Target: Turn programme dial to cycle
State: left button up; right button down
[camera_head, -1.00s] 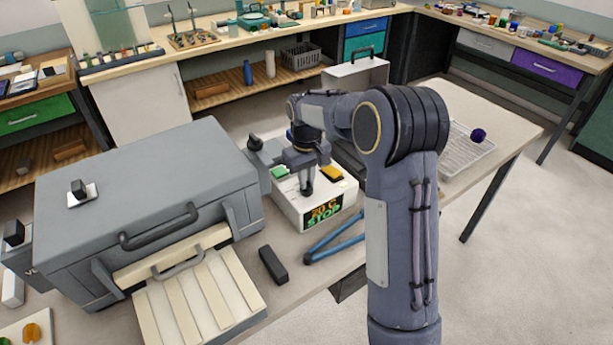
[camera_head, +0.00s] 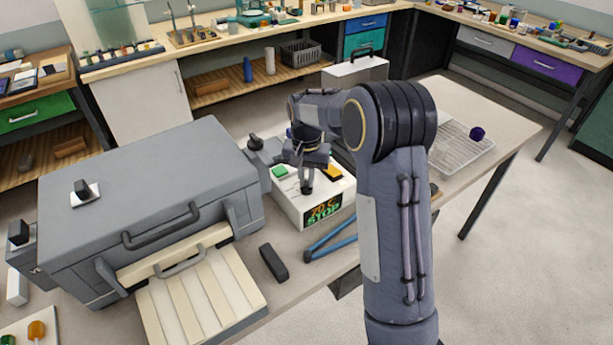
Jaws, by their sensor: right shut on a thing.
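The white control box (camera_head: 290,210) stands on the table to the right of the grey furnace-like unit. Its front display (camera_head: 323,210) shows "20 C" and "STOP". A green button (camera_head: 280,172) and a yellow button (camera_head: 333,171) are on its top. The programme dial, a black knob (camera_head: 307,187), is between them, largely hidden under my gripper. My right gripper (camera_head: 307,172) points down over the box top and is shut on the dial; its fingertips are hard to make out. My left gripper is out of view.
The grey unit (camera_head: 150,170) has handles and dark knobs at its sides. A slatted cream tray (camera_head: 200,300), a black block (camera_head: 273,263) and blue tongs (camera_head: 330,245) lie in front. A wire rack (camera_head: 465,150) with a purple ball (camera_head: 477,133) is at right.

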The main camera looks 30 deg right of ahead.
aim_at(307, 182)
dwell(0.5)
jog(key=c, duration=1.5)
grip_release()
notch_tip(307, 182, up, 8)
jog(key=shift+f+b, duration=0.1)
jog(key=shift+b, duration=0.25)
jog(key=shift+s, duration=0.1)
jog(key=s+a+r+n+t+y, duration=0.2)
jog(key=s, duration=0.7)
jog(key=s+a+r+n+t+y, duration=0.1)
jog(key=s+a+r, duration=0.2)
jog(key=s, duration=0.5)
jog(key=s+a+f+n+t, duration=0.1)
jog(key=s+a, duration=0.1)
jog(key=s, duration=0.2)
jog(key=s+a+f+n+t, duration=0.1)
jog(key=s+a+f, duration=0.1)
jog(key=s, duration=0.2)
jog(key=s+a+f+n, duration=0.1)
jog(key=s+a, duration=0.1)
jog(key=s, duration=0.2)
jog(key=shift+s+a+f+t+y, duration=0.1)
jog(key=shift+s+f+t+y, duration=0.05)
jog(key=shift+f+t+y, duration=0.25)
